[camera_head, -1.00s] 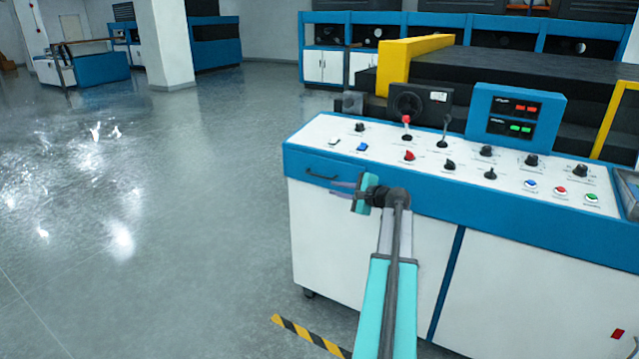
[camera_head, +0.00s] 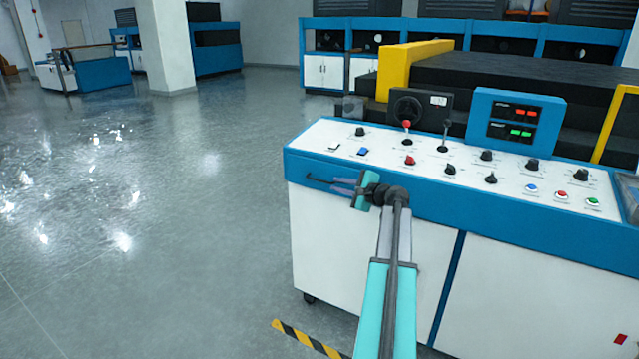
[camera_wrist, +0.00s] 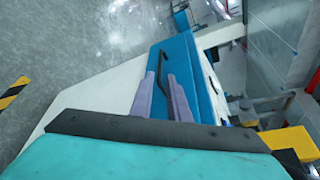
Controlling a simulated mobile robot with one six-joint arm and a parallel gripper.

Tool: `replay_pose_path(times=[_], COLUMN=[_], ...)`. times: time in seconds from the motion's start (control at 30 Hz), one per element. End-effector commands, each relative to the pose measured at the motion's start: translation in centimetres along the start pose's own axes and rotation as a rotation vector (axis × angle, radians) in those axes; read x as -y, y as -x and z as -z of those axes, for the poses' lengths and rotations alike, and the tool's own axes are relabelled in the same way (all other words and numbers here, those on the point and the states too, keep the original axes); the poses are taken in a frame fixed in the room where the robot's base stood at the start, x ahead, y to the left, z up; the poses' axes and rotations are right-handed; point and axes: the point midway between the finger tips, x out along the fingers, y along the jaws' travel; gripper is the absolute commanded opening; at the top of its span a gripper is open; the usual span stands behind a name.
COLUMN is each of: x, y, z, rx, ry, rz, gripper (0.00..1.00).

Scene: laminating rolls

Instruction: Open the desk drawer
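The desk drawer is in the blue front band of the white control desk (camera_head: 345,250), at its left end. Its front looks flush with the desk. The dark drawer handle (camera_head: 318,181) is a thin bar on that band. It also shows in the wrist view, where the handle (camera_wrist: 165,67) lies ahead of the fingers and runs toward the gap between them. My gripper (camera_head: 336,186) is at the right end of the handle. In the wrist view, my gripper (camera_wrist: 164,88) has its two purple fingers apart, with no clear contact on the handle.
The desk top carries several knobs, levers and buttons, and a blue display box (camera_head: 515,120). A black machine with a yellow frame (camera_head: 398,70) stands behind. The floor left of the desk (camera_head: 190,220) is clear. A striped floor marking (camera_head: 300,338) lies in front.

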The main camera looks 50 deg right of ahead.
Motion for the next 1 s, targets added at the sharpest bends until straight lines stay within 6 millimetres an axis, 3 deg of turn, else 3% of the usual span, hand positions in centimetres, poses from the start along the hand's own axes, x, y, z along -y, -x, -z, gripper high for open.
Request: replay_pose_path(times=[0.6, 1.0], x=[0.0, 0.0], y=[-8.4, -10.5], z=[0.1, 0.1], rx=[0.001, -0.001], ry=[0.0, 0.0], rz=[-0.001, 0.0], gripper=[0.15, 0.15])
